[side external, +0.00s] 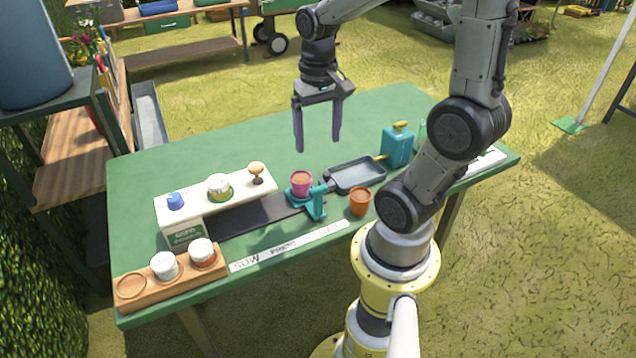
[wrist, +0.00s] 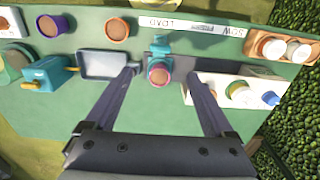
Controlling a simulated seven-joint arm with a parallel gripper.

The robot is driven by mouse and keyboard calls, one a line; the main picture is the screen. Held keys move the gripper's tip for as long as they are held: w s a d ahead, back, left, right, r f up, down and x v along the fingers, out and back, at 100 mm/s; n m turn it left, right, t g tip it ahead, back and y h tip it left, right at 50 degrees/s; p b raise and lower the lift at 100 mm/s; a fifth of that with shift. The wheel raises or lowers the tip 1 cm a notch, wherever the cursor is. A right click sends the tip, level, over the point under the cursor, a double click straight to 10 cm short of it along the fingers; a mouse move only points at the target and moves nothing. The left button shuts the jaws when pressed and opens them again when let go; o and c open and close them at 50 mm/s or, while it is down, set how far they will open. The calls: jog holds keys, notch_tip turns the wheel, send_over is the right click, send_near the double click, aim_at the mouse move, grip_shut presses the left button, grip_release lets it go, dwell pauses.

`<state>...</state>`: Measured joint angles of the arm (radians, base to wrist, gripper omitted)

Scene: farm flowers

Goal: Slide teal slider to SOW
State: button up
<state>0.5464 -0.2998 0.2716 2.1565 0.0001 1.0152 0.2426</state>
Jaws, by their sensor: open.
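The teal slider (side external: 316,201) sits at the right end of a dark track (side external: 250,214), near the LOAD end of a white label strip (side external: 290,247). SOW is printed at the strip's left end. The slider carries a pink pot (side external: 301,183) of brown soil. In the wrist view the slider (wrist: 161,48) and the pot (wrist: 159,74) appear between my fingers. My gripper (side external: 318,146) is open and empty, pointing down above the table behind the slider; it also shows in the wrist view (wrist: 157,74). It looks apart from the slider.
A white station (side external: 228,196) with a blue knob, white jar and wooden knob stands behind the track. A wooden rack (side external: 130,289) holds two white jars at left. A grey tray (side external: 355,175), teal can (side external: 397,147) and orange pot (side external: 360,201) stand right. The table's back is clear.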

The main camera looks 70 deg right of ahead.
aim_at(318, 188)
notch_tip(318, 188, down, 13)
jog(key=shift+f, duration=0.15)
dwell(0.4)
grip_shut()
dwell(0.3)
